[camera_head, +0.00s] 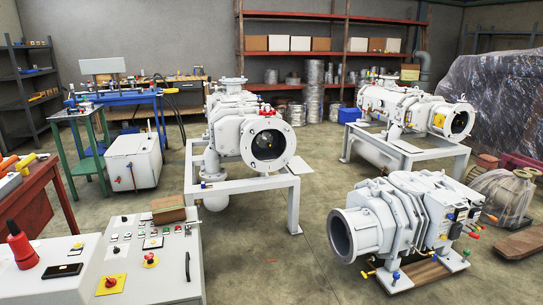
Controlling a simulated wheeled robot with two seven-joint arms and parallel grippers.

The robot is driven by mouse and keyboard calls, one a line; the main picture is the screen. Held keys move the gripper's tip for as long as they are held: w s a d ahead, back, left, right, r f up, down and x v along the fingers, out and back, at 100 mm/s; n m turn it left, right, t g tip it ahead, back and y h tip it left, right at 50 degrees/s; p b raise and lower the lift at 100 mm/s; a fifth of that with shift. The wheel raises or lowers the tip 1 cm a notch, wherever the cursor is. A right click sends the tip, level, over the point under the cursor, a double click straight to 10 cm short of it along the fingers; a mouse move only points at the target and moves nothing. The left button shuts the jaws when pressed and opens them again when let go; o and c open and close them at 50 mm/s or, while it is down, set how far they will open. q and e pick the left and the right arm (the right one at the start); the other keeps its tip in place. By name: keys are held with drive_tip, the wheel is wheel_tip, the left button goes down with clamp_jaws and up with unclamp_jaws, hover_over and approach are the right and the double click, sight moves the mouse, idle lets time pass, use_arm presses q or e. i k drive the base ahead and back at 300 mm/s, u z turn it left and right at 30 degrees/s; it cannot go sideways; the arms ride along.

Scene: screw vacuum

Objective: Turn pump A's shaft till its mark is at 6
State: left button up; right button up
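Several white screw vacuum pumps stand in the workshop. One pump (236,130) sits on a white frame in the middle, with a round dark opening in its flange (267,145) facing me. A second pump (405,107) is on a white frame at the back right. A third pump (412,215) rests low on a wooden pallet at the right front, its open flange (354,234) facing left. I cannot tell which is pump A, and no shaft mark or numbers can be made out. Neither of my grippers is in view.
A white control console (165,248) with buttons and a red emergency switch stands at the front left. A red bench (40,202) and green-legged table (85,150) are at the left. Plastic-wrapped goods (497,100) fill the right. Floor (290,250) is clear between console and front pump.

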sight(264, 139)
drive_tip(key=z, duration=0.65)
drive_tip(key=i, duration=0.95)
drive_tip(key=z, duration=0.5)
drive_tip(key=i, duration=1.15)
drive_tip(key=u, duration=1.25)
drive_tip(key=i, duration=0.9)
drive_tip(key=u, duration=1)
drive_tip(key=i, duration=0.45)
drive_tip(key=z, duration=0.05)
